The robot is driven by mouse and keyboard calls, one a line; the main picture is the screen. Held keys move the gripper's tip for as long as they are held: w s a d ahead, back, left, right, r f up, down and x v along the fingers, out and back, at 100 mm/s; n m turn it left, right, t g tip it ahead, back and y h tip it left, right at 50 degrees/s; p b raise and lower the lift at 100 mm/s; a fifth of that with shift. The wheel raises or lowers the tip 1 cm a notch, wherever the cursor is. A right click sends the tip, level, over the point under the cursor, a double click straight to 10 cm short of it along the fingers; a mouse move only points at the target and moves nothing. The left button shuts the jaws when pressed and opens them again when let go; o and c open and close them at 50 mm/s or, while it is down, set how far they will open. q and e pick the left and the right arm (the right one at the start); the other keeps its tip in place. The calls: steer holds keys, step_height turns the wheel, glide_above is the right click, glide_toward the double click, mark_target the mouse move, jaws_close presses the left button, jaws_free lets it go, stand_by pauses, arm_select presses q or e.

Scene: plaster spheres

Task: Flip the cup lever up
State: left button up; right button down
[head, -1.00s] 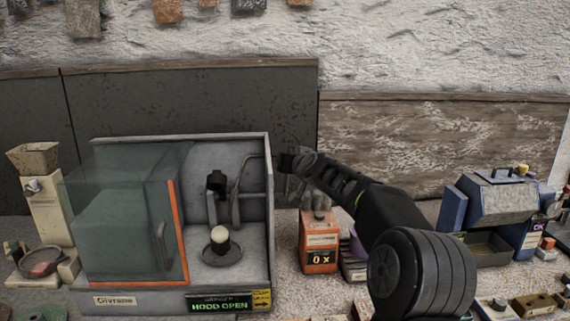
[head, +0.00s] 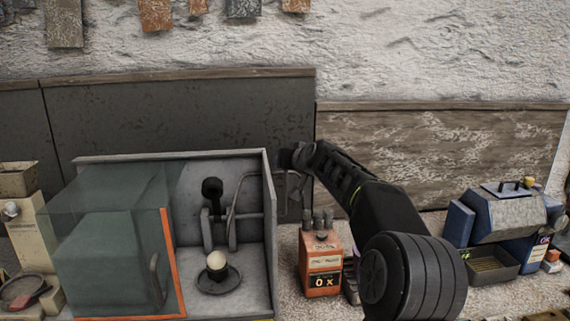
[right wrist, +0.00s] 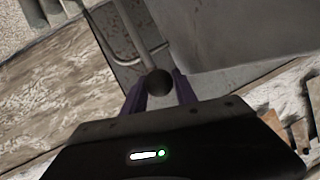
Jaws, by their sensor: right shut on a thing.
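The machine's cabinet (head: 268,215) stands open at its right half, with a grey side wall. Inside, a dark round cup-like part (head: 212,187) stands up on a bracket, above a pale sphere (head: 217,261) resting on a dark holder in a round dish (head: 219,281). My right gripper (head: 291,158) reaches to the cabinet's right side wall near its top. In the right wrist view, my right gripper (right wrist: 159,92) is shut on a dark ball knob (right wrist: 159,81) at the end of a thin metal rod, the lever. My left gripper is not in view.
A glass hood (head: 105,240) with an orange edge covers the cabinet's left part. An orange box (head: 320,265) reading 0 x stands right of the cabinet, under my arm. A blue-grey machine (head: 510,215) stands farther right. A dispenser (head: 20,220) stands at the far left.

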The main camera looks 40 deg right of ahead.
steer(key=shift+w, duration=0.1)
stand_by(0.3)
steer(key=c, duration=1)
jaws_free()
steer(key=b+v, duration=0.1)
steer(key=v, duration=0.6)
steer(key=shift+s+r+b, duration=0.15)
steer(key=shift+s+b, duration=0.15)
steer(key=shift+a, duration=0.15)
